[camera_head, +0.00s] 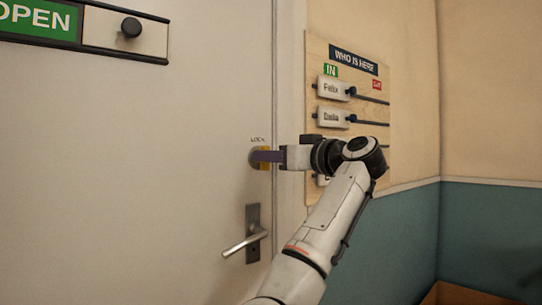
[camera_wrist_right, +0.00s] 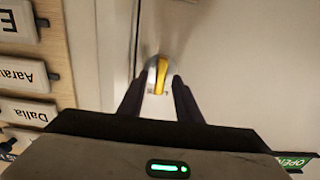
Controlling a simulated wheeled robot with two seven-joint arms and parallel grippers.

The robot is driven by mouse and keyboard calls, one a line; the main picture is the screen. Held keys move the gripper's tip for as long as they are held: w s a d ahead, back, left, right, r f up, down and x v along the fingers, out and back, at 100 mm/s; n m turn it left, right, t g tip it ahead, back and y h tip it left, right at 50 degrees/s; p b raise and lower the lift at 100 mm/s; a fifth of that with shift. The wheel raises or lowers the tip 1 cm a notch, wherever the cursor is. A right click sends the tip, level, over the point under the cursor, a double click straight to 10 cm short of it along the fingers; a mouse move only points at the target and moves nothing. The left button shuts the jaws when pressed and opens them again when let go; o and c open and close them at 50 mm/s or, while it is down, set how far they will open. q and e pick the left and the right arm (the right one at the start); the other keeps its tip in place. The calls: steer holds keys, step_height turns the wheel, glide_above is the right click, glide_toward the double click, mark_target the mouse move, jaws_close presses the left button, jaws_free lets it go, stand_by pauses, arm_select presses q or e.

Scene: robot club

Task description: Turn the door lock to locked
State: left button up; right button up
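The door lock is a round silver plate with a yellow thumb-turn (camera_wrist_right: 161,76) on the white door, under a small "LOCK" label. In the head view the lock plate (camera_head: 253,158) is partly hidden behind my right gripper (camera_head: 268,156). In the right wrist view my right gripper (camera_wrist_right: 158,92) is open, with one dark finger on each side of the thumb-turn. The thumb-turn stands close to upright in that view, slightly tilted. I cannot tell whether the fingers touch it. My left gripper is not in view.
A door handle (camera_head: 245,242) sits below the lock. A sliding "OPEN" sign (camera_head: 38,20) is at the upper left of the door. A wooden "WHO IS HERE" board (camera_head: 318,58) with name sliders hangs on the wall just right of the door, behind my right wrist.

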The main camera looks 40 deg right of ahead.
steer(key=shift+w, duration=0.25)
steer(key=shift+c, duration=0.2)
jaws_close()
